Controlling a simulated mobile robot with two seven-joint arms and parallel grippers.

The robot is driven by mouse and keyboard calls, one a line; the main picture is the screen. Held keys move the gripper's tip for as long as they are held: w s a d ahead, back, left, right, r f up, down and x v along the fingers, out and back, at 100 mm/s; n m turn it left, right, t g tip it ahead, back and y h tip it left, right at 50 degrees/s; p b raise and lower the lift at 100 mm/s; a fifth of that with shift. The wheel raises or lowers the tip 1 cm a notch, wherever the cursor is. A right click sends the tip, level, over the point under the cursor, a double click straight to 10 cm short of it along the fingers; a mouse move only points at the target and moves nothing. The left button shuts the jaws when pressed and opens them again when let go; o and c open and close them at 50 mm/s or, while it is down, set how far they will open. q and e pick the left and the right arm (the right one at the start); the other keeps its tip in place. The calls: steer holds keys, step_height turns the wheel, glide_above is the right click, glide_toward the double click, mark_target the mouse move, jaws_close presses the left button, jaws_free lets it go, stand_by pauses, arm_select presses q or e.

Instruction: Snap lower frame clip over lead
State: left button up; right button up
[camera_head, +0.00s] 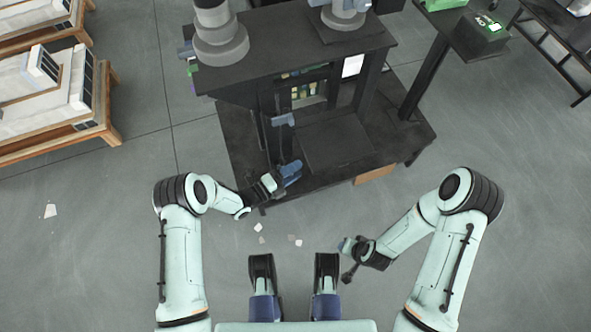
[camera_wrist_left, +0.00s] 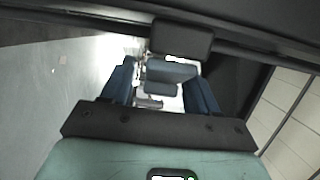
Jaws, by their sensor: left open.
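A thin dark upright (camera_head: 265,135) stands at the left front of the black workstation. A grey-blue clip (camera_head: 284,119) sits on it about halfway up; I cannot tell the lead from the upright. My left gripper (camera_head: 291,172) is at the foot of the upright, its blue fingers covering what is there. In the left wrist view the fingers (camera_wrist_left: 162,92) are apart, with a grey-blue block (camera_wrist_left: 170,73) between or just beyond them, probably the lower clip. I cannot tell whether they touch it. My right gripper (camera_head: 346,246) hangs in front of the workstation, clear of it, its jaws too small to judge.
The black workstation (camera_head: 340,145) has a lower deck, an upper shelf and a lit panel (camera_head: 309,92). Wooden racks (camera_head: 100,125) stand at the left. A black table with a box (camera_head: 482,36) is at the back right. The floor in front is open, with small scraps (camera_head: 258,227).

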arm_select(q)
steer(key=shift+w+d, duration=0.2)
steer(key=shift+d, duration=0.1)
arm_select(e)
steer(key=shift+s+f, duration=0.15)
arm_select(q)
steer(key=c, duration=1)
steer(key=shift+o, duration=0.2)
steer(key=shift+w+n+t+y+p, duration=0.35)
steer(key=shift+w+n+t+y, duration=0.1)
steer(key=shift+n+t+y, duration=0.45)
steer(key=shift+w+n+t+y+p, duration=0.35)
steer(key=shift+n+t+y, duration=0.35)
steer(key=shift+t, duration=0.3)
arm_select(e)
steer(key=shift+w+a+r, duration=0.1)
steer(key=shift+a+r, duration=0.05)
steer(key=shift+r, duration=0.35)
steer(key=shift+w+a+r, duration=0.1)
steer(key=shift+a+r, duration=0.05)
steer(key=shift+r, duration=0.35)
arm_select(q)
steer(key=o, duration=1)
steer(key=shift+c, duration=0.2)
